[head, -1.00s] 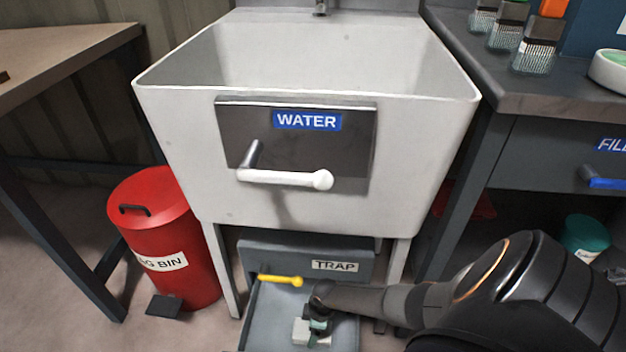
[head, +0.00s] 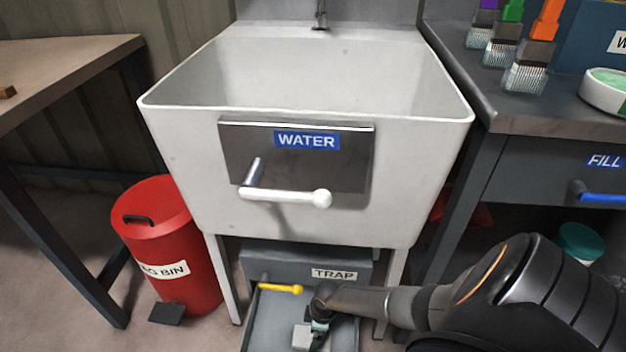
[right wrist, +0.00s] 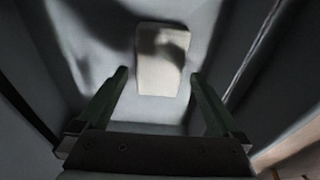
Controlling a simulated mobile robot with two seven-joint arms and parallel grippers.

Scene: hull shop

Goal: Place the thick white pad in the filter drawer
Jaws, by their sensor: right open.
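The thick white pad (head: 301,337) lies on the floor of the pulled-out drawer (head: 270,325) below the sink, which bears a TRAP label and a yellow handle. The right wrist view shows the pad (right wrist: 158,75) as a pale rounded block, flat on the grey bottom, with a shadow across its top. My right gripper (head: 319,332) is low over the drawer beside the pad. In the right wrist view its two green fingers (right wrist: 159,82) are spread apart, with the pad seen between and beyond their tips. I cannot tell the height between them. My left gripper is not seen.
The white sink (head: 190,170) with its WATER panel and white handle (head: 285,196) overhangs the drawer. A red bin (head: 160,235) stands at left, near a bench (head: 70,60). A dark counter (head: 530,115) with brushes and a FILL drawer (head: 555,165) is at right.

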